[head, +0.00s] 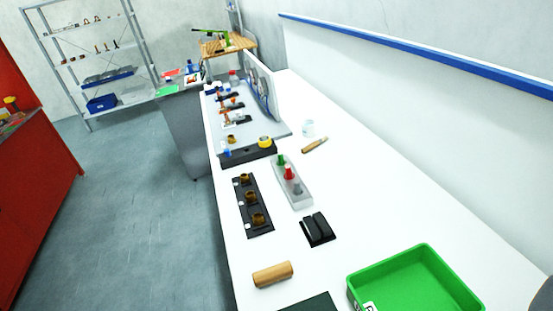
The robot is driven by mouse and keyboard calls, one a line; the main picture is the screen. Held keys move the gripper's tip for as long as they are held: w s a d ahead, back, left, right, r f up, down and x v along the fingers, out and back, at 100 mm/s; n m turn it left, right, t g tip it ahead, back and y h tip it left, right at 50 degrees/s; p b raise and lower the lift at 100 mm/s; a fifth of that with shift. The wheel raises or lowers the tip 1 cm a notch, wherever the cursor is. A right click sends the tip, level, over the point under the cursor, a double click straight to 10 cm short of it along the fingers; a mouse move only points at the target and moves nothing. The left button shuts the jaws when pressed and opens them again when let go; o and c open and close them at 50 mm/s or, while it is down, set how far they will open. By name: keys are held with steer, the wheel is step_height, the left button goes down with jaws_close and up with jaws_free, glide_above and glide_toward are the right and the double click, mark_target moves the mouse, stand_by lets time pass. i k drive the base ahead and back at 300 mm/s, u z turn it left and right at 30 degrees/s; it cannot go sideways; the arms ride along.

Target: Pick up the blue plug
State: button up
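A small blue piece (226,152) shows at the left end of a dark block (250,153) on the white bench. It may be the blue plug, but it is too small to be sure. A light grey holder (305,202) nearby bears a green plug (281,160), a red plug (289,173) and a grey one (296,188); I see no clear blue plug in it. My gripper's fingers are not in view. Only a dark rounded shape shows at the lower right corner, and I cannot tell what it is.
On the white bench (345,160) are a black panel with brass sockets (245,205), a black double block (319,229), a wooden cylinder (272,274), a green tray (418,286) and a wooden-handled tool (314,146). A red cabinet (35,190) stands left; the floor between is clear.

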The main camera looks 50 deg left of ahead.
mark_target(227, 153)
steer(key=u, duration=1.3)
steer(key=k, duration=0.6)
steer(key=u, duration=0.15)
steer(key=i, duration=0.5)
